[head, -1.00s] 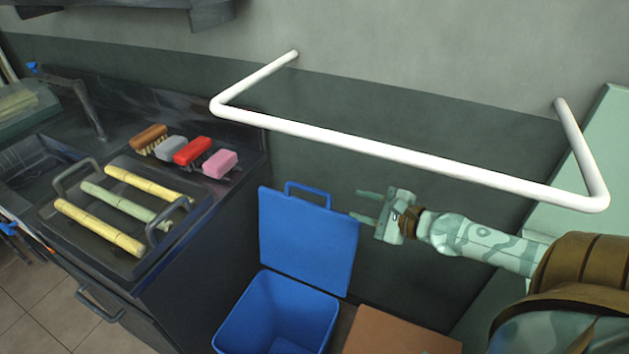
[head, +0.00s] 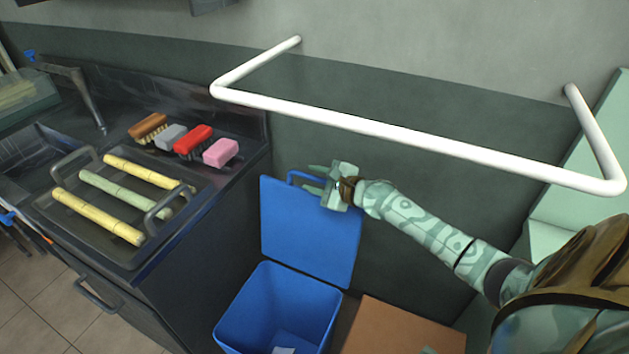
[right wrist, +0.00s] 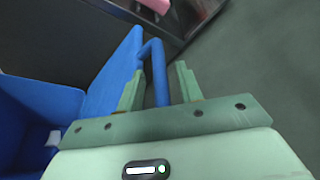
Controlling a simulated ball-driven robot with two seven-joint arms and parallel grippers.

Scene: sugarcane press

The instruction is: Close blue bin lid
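The blue bin (head: 277,305) stands on the floor beside the counter, with its inside showing. Its blue lid (head: 308,232) stands upright, open, at the back of the bin. The lid (right wrist: 115,75) lies left of the fingers there. My left gripper is not in view.
A white rail (head: 400,140) juts from the wall above my right arm. A brown box (head: 405,325) stands right of the bin. The dark counter (head: 200,235) at left holds a tray (head: 125,245) with several cane pieces, and several brushes or sponges.

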